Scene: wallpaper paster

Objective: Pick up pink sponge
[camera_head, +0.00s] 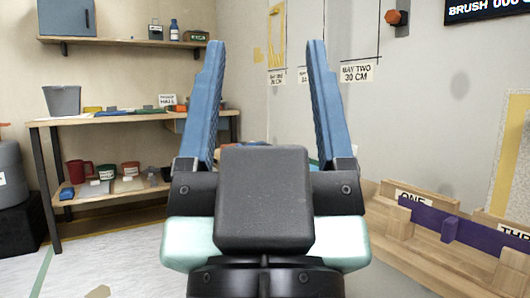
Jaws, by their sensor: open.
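My gripper (266,48) is in the middle of the view, its two blue fingers pointing up and spread wide apart. I cannot make out a pink sponge. Small coloured items lie on the wooden bench (75,122) at the left, too small to tell apart. My gripper and wrist hide the middle of the room and the bench's right end.
A grey bucket (62,100) stands on the bench; a red mug (79,172) and pots sit on its lower shelf. A wall shelf (120,42) hangs above. A wooden rack (440,258) with a purple bar (455,226) is at the right. Floor at lower left is mostly clear.

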